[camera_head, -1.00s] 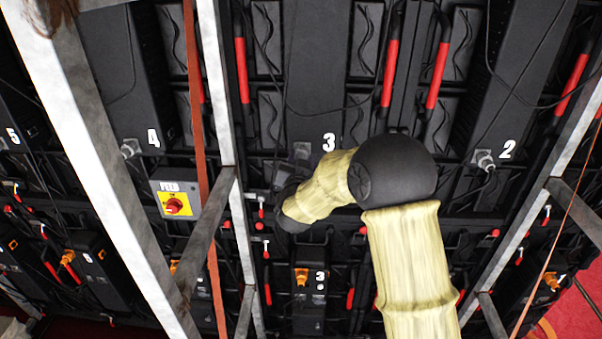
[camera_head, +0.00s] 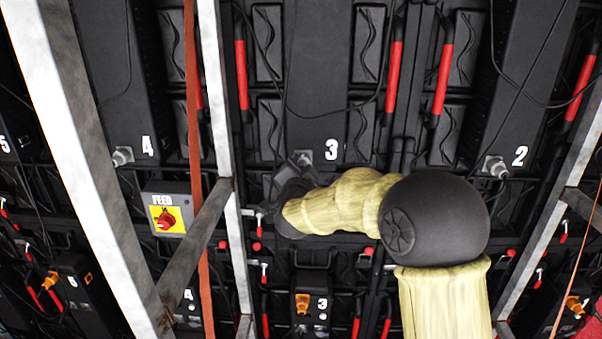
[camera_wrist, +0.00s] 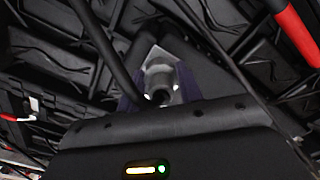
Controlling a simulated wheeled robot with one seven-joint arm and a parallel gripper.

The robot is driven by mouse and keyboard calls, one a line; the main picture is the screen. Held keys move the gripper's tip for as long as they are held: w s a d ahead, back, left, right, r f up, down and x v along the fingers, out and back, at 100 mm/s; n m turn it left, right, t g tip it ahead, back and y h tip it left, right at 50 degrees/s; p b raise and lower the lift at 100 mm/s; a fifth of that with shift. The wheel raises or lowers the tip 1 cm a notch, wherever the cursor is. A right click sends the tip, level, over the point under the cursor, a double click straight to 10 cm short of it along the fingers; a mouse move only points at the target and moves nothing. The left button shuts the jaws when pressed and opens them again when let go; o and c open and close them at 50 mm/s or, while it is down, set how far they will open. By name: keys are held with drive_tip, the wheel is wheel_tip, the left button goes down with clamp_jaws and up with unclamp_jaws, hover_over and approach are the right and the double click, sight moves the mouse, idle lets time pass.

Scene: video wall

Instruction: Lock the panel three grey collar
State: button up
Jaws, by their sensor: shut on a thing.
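The panel three grey collar (camera_head: 303,156) sits at the lower end of the black box marked with a white 3, mostly hidden by my gripper in the head view. In the wrist view the grey collar (camera_wrist: 159,72) shows as a metal ring with a dark opening, between two dark purplish fingers. My gripper (camera_head: 298,164) is at the collar, with its fingers (camera_wrist: 159,84) closed on either side of it. The collar's turned position cannot be read from these views.
Similar grey collars sit at panel four (camera_head: 122,156) and panel two (camera_head: 494,166). Pale frame posts (camera_head: 218,90) and an orange strap (camera_head: 192,100) stand in front of the wall. Black cables hang near the panels.

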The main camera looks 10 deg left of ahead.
drive_tip(key=o, duration=1)
drive_tip(key=s+b, duration=0.5)
drive_tip(key=s, duration=1.2)
drive_tip(key=shift+s+d+b, duration=0.2)
drive_tip(key=shift+d+b, duration=0.15)
drive_tip(key=shift+d, duration=0.1)
